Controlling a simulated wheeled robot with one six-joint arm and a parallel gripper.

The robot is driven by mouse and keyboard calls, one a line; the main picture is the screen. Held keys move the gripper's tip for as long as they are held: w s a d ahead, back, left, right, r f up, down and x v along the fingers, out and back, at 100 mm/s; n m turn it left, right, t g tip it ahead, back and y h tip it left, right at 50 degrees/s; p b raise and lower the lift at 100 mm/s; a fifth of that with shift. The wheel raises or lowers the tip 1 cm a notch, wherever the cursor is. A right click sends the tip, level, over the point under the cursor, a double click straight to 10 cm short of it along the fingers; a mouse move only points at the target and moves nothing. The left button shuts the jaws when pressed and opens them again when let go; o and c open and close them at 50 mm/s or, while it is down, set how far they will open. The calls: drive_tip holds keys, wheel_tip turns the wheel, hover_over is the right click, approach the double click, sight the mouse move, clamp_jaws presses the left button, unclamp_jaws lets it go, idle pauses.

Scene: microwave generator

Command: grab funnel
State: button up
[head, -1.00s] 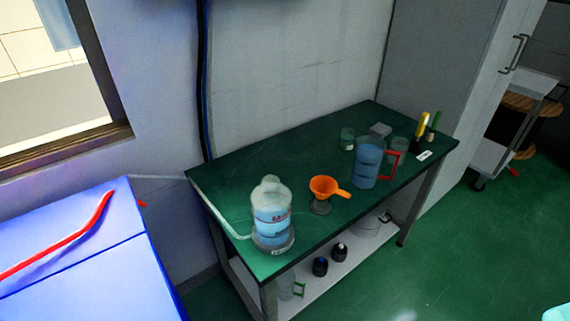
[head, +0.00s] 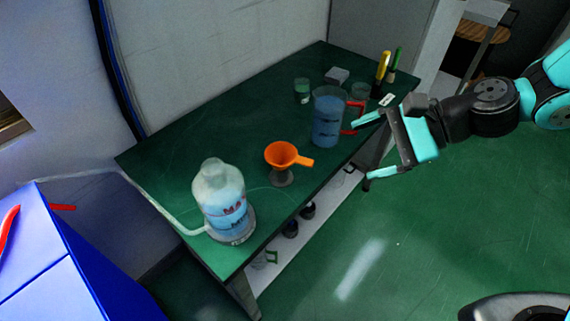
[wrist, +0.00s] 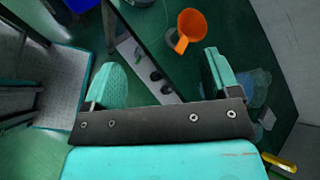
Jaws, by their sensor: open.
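The orange funnel (head: 281,155) sits upright in a small dark holder (head: 282,177) on the green table, with its handle pointing right. It also shows in the wrist view (wrist: 190,24), near the top and beyond my fingers, its handle pointing toward me. My gripper (head: 366,149) is open and empty, to the right of the funnel and apart from it, over the table's front edge. In the wrist view its two teal fingers (wrist: 158,76) are spread wide with nothing between them touching.
A blue jug (head: 326,118) with a red handle stands right of the funnel, close to my gripper. A large bottle (head: 220,200) stands to the left, with a tube. Glass jars and yellow and green tools (head: 382,66) are at the far right end. The lower shelf holds dark items.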

drive_tip(key=w+d+f+m+t+y, duration=0.2)
drive_tip(key=w+d+f+m+t, duration=0.15)
drive_tip(key=f+m, duration=0.5)
drive_tip(key=m, duration=0.2)
approach(300, 160)
drive_tip(key=shift+n, duration=0.25)
drive_tip(key=x, duration=0.2)
drive_tip(key=w+x, duration=0.1)
drive_tip(key=x, duration=0.2)
drive_tip(key=shift+r, duration=0.2)
drive_tip(key=x, duration=0.1)
drive_tip(key=p+x, duration=0.1)
drive_tip(key=x, duration=0.2)
drive_tip(key=shift+s+a+f, duration=0.3)
drive_tip(key=shift+a+f, duration=0.05)
drive_tip(key=shift+w+a+f, duration=0.15)
drive_tip(key=shift+a+f, duration=0.1)
drive_tip(key=shift+a, duration=0.1)
drive_tip(key=shift+c, duration=0.2)
drive_tip(key=c, duration=0.6)
